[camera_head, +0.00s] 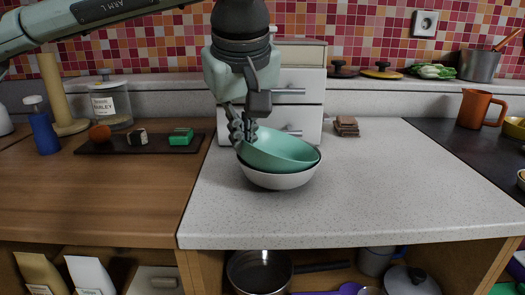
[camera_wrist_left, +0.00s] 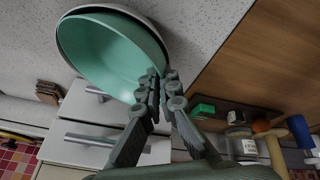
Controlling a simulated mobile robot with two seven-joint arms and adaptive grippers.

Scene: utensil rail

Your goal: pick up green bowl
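The green bowl (camera_head: 280,149) sits tilted in a white bowl (camera_head: 278,179) on the speckled counter, its left rim higher than its right. My left gripper (camera_head: 242,128) comes down from above at the green bowl's left rim. In the left wrist view, its fingers (camera_wrist_left: 161,82) are close together with the rim of the green bowl (camera_wrist_left: 112,48) between them, so it looks shut on that rim. The white bowl's edge (camera_wrist_left: 68,22) shows around the green one there. The exact contact at the fingertips is partly hidden. My right gripper is not in view.
White drawers (camera_head: 300,100) stand right behind the bowls. A dark tray (camera_head: 90,147) with several small items, a blue bottle (camera_head: 43,130) and a glass jar (camera_head: 110,103) are at the left. Brown slabs (camera_head: 346,126) lie at the back right. The counter right and front is clear.

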